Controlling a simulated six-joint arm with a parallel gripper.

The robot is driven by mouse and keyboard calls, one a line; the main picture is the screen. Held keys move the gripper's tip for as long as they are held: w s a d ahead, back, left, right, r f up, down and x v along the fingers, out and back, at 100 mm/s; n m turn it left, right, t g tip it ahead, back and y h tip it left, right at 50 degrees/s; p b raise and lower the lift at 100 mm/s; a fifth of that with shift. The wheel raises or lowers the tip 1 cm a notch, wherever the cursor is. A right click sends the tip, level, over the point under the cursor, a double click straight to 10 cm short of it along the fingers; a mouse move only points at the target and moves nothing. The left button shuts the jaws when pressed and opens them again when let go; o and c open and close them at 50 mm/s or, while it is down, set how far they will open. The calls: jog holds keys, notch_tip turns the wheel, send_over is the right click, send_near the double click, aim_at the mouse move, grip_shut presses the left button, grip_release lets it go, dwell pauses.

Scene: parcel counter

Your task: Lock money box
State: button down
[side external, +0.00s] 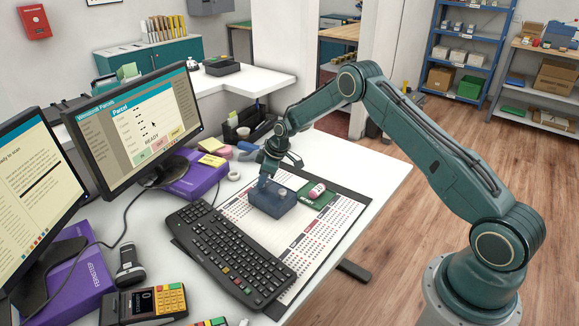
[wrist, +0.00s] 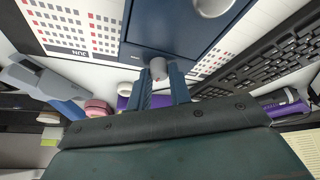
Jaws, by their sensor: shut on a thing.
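The blue money box (side external: 272,201) stands on the calendar mat, its lid down, with a pale round knob (side external: 282,190) on top. In the wrist view the box (wrist: 165,28) fills the top middle, and the knob (wrist: 212,5) is cut off by the frame edge. My gripper (side external: 265,179) reaches down to the box's far-left edge. In the wrist view my gripper (wrist: 160,82) is shut on a small grey round piece (wrist: 158,68) at that edge. I cannot tell whether this is a key or part of the lock.
A black keyboard (side external: 230,247) lies in front of the box. Tape rolls, sticky notes (side external: 211,160) and a purple box (side external: 192,177) crowd behind. The calendar mat (side external: 325,238) is clear at front right.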

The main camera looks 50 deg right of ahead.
jog(key=c, duration=1.3)
grip_release()
jog(key=shift+r, duration=0.15)
jog(key=v, duration=1.3)
jog(key=shift+s+r, duration=0.15)
jog(key=shift+r, duration=0.1)
jog(key=shift+r, duration=0.1)
